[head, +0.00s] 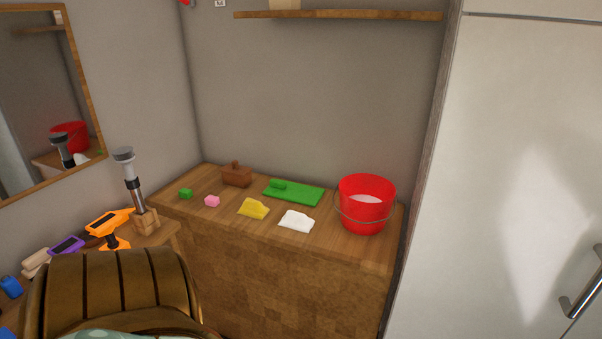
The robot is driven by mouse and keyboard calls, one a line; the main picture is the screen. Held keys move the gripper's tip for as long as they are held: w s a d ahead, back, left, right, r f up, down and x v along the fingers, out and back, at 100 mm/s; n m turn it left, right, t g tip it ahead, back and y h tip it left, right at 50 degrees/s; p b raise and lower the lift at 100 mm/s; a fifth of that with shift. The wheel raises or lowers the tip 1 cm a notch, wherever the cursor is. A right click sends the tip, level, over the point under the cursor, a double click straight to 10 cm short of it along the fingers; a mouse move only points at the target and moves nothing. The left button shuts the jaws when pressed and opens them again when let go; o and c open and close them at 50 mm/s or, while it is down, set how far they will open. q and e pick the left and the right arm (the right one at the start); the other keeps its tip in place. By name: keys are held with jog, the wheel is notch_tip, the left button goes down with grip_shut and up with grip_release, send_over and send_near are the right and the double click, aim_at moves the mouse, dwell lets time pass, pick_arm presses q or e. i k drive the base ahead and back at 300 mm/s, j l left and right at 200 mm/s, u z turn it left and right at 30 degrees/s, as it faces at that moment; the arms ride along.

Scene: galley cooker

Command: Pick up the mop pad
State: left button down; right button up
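A flat green pad (300,195) lies on the wooden counter (330,246) near the back wall. It looks like the mop pad, though I cannot be sure. A small raised green piece (277,185) sits at its left end. Neither of my grippers shows in the head view.
A red bucket (365,205) with pale contents stands right of the pad. A white cloth (297,221), a yellow cloth (253,208), pink and green blocks and a brown lidded box (236,176) are nearby. A brown ribbed rounded thing (110,292) fills the lower left. A shelf (340,15) hangs above.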

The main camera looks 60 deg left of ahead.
aim_at(295, 220)
jog(key=u, duration=1.85)
